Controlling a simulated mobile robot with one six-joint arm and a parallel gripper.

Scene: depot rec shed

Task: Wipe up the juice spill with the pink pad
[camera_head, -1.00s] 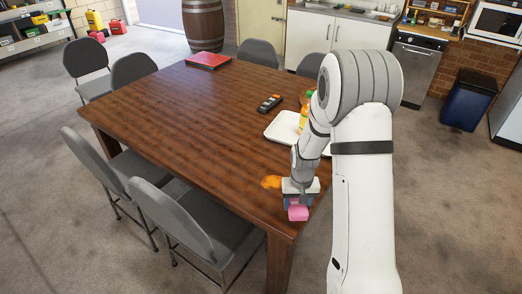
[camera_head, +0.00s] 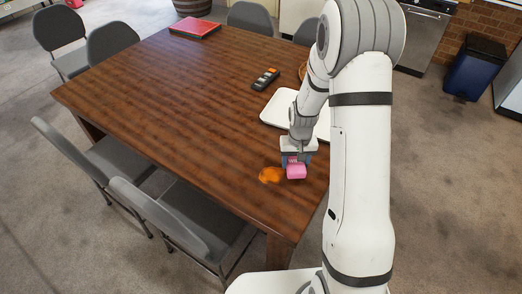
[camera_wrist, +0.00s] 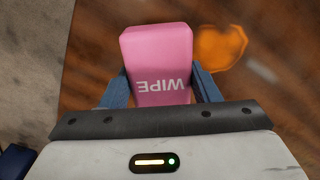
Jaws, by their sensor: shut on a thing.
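The pink pad (camera_head: 296,171), marked WIPE, is held between the two blue fingers of my gripper (camera_head: 294,162). In the wrist view the pad (camera_wrist: 160,60) sits upright between the fingers of my gripper (camera_wrist: 161,88). The orange juice spill (camera_head: 270,175) lies on the wooden table near its front right corner, just left of the pad. Whether the pad touches the table is not clear.
The wooden table (camera_head: 170,105) carries a white tray (camera_head: 279,108) partly hidden behind my arm, a dark remote (camera_head: 265,79) and a red book (camera_head: 195,27). Grey chairs (camera_head: 193,225) stand along the left side. The table's middle is clear.

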